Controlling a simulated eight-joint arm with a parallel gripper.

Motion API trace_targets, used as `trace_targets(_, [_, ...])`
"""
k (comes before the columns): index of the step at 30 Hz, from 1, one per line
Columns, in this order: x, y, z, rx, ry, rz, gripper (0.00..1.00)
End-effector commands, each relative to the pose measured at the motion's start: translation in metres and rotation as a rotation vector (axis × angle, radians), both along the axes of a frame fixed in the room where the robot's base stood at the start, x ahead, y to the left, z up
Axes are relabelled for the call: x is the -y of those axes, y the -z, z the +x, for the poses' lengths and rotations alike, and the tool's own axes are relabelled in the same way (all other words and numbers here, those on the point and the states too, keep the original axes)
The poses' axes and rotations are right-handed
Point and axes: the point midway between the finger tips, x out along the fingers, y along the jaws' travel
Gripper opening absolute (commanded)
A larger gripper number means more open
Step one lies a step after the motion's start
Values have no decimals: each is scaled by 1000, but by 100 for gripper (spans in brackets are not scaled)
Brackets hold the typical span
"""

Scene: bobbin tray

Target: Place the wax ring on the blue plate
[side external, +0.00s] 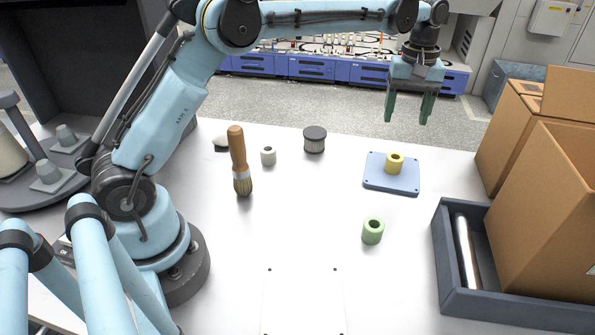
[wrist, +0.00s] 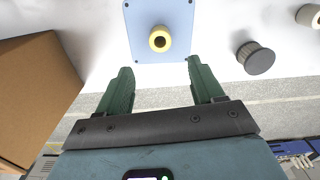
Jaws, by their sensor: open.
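The wax ring, a yellow ring (side external: 394,168), stands upright on the blue plate (side external: 376,183), near its middle. In the wrist view, the yellow ring (wrist: 160,30) sits on the blue plate (wrist: 185,18), toward the plate's near edge, with its hole visible. My gripper (side external: 408,119) is open and empty, raised above and behind the plate. In the wrist view, both green fingers of my gripper (wrist: 159,66) are apart, with nothing between them; the ring lies beyond their tips, untouched.
A green ring (side external: 372,232) stands in front of the plate. A brush (side external: 239,162), a pale ring (side external: 268,157) and a dark-topped ribbed cylinder (side external: 314,142) stand to the left. A grey tray (side external: 447,250) with a metal rod and cardboard boxes (side external: 545,215) are at right. The table's front middle is mostly clear.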

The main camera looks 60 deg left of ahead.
Motion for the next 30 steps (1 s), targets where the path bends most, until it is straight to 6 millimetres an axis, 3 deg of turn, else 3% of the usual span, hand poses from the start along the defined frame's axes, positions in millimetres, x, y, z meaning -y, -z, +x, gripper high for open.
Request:
trace_targets(5, [-3,-19,-16,52,72,-1,67])
trace_targets(10, [-8,-42,-48,146,203,10,67])
trace_targets(16, [-13,-55,-93,259,361,41,67])
trace_targets(23, [-19,-51,-149,384,537,101,67])
trace_targets(30, [-23,-25,-204,502,714,189,67])
